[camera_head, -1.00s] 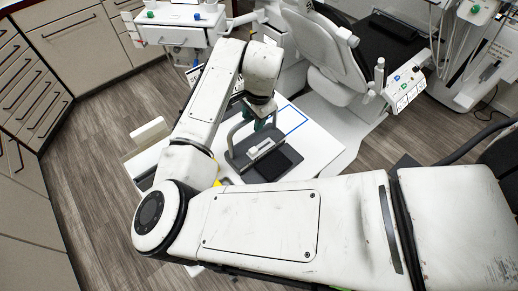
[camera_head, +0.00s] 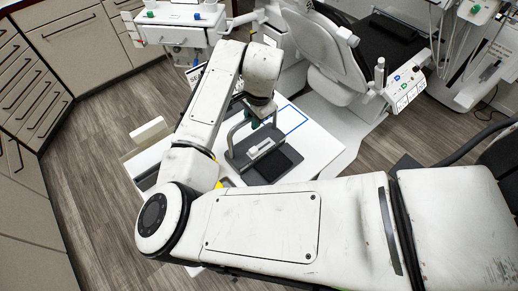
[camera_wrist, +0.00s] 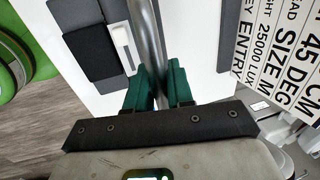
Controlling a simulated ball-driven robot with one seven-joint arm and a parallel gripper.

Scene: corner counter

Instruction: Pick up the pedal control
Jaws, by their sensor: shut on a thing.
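The pedal control (camera_head: 240,160) is a dark grey base with a black pad, a small white block and a raised metal bar handle. It sits on a white surface in the middle of the head view. In the wrist view its black pad (camera_wrist: 90,52) is at upper left. My gripper (camera_wrist: 162,88) has teal fingers, shut on the metal bar, which runs up between them. In the head view my gripper (camera_head: 261,122) is at the top of the handle, partly hidden by my wrist. Whether the base is lifted cannot be told.
The white surface (camera_head: 325,148) carries a blue outline behind the pedal control. A white dental chair (camera_head: 325,45) stands behind it. A white cart (camera_head: 180,20) is at the back, with drawer cabinets (camera_head: 25,85) at left. Wood floor lies open at left.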

